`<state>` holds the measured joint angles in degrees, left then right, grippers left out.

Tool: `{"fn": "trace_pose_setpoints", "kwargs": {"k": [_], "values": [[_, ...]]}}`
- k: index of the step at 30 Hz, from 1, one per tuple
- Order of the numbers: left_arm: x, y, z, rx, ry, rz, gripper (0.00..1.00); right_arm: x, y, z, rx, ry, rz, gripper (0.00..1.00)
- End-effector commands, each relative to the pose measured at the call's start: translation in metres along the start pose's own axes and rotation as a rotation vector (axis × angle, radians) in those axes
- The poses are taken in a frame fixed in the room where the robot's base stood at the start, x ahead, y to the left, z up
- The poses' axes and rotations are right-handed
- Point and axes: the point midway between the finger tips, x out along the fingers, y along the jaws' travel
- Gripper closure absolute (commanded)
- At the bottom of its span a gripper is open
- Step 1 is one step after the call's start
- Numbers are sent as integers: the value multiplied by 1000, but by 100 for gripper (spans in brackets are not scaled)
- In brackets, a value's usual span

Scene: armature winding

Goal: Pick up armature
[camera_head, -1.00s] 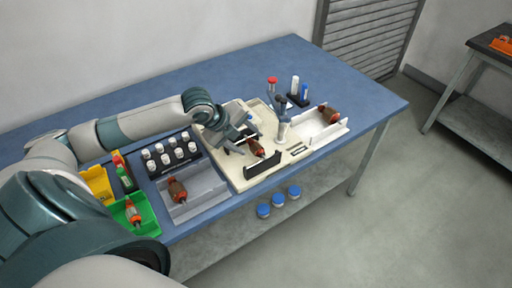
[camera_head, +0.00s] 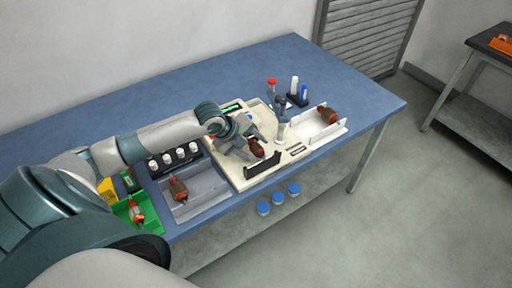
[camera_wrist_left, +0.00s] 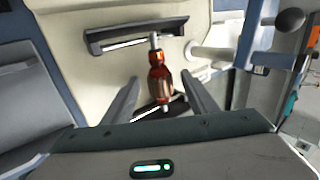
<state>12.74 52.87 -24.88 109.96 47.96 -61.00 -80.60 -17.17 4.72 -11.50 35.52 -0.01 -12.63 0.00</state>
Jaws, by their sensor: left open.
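A brown-red armature with a metal shaft (camera_wrist_left: 159,78) sits over the cream fixture board (camera_wrist_left: 110,60) in the left wrist view. It also shows in the head view (camera_head: 256,148), behind a black bracket (camera_head: 262,165). My left gripper (camera_wrist_left: 160,92) is open, with one finger on each side of the armature's lower part; I cannot tell whether they touch it. In the head view the left gripper (camera_head: 250,145) is over the board beside the armature. Other armatures lie in the grey tray (camera_head: 205,205), the green bin (camera_head: 150,222) and the white tray (camera_head: 306,138). My right gripper is not in view.
A post tool with a dark knob (camera_head: 280,103) stands just right of the gripper. A rack of white spools (camera_head: 180,156) is behind the grey tray. The table's back (camera_head: 250,70) is clear.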

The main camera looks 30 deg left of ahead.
Motion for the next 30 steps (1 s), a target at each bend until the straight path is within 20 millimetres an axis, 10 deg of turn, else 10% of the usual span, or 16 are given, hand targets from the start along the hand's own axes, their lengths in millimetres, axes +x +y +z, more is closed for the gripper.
{"fn": "trace_pose_setpoints", "kwargs": {"k": [11,18,30], "values": [[0,0,0,1,0,0,47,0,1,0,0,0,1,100],[0,0,0,1,0,0,97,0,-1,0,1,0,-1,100],[-3,-3,1,2,-1,-2,100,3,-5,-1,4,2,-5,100]]}}
